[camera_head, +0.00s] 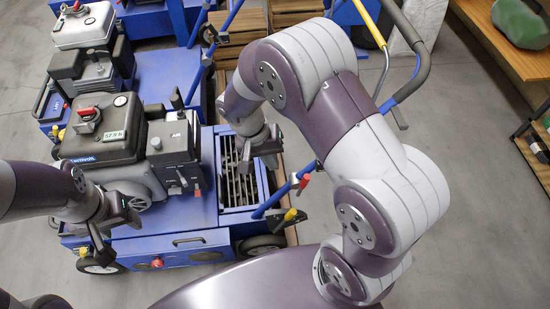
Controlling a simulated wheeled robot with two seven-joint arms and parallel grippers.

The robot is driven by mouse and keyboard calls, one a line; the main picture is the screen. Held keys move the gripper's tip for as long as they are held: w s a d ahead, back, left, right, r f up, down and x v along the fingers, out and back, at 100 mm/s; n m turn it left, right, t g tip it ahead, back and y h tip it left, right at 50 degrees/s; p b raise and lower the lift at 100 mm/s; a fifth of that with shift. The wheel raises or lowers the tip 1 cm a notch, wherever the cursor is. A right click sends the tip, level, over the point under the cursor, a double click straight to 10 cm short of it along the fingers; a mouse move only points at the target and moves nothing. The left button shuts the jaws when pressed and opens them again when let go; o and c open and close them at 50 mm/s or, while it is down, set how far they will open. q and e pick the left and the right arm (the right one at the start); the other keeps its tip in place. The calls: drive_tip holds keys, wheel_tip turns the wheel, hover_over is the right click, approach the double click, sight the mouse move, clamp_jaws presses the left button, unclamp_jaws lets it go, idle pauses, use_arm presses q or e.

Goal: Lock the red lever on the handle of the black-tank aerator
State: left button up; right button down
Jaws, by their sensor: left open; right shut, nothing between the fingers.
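The black-tank aerator (188,222) is a blue machine with a black fuel tank (102,135) on its engine, at the centre left. Its blue tubular handle (345,140) rises to the right, partly hidden behind my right arm. A small red lever (303,183) shows low on the handle. My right gripper (246,160) is shut and empty above the slotted opening of the deck, to the left of the red lever and apart from it. My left gripper (118,230) is open and empty at the machine's front left, by the engine.
A second blue aerator with a white tank (84,25) stands behind. A yellow-tipped lever (290,214) sits below the red one. A yellow bar (368,22) and black grip (400,22) are at the handle's top. Wooden pallets (240,22) lie behind.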

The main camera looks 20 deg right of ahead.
sight(302, 186)
drive_tip(key=s+d+f+b, duration=0.1)
drive_tip(key=s+d+f, duration=0.1)
drive_tip(key=d+f, duration=0.3)
drive_tip(key=shift+s+f+b, duration=0.25)
drive_tip(key=shift+f+b, duration=0.15)
drive_tip(key=shift+f, duration=0.45)
drive_tip(key=shift+d, duration=0.1)
drive_tip(key=shift+s+d+r, duration=0.1)
drive_tip(key=shift+s+d, duration=0.05)
drive_tip(key=shift+d, duration=0.5)
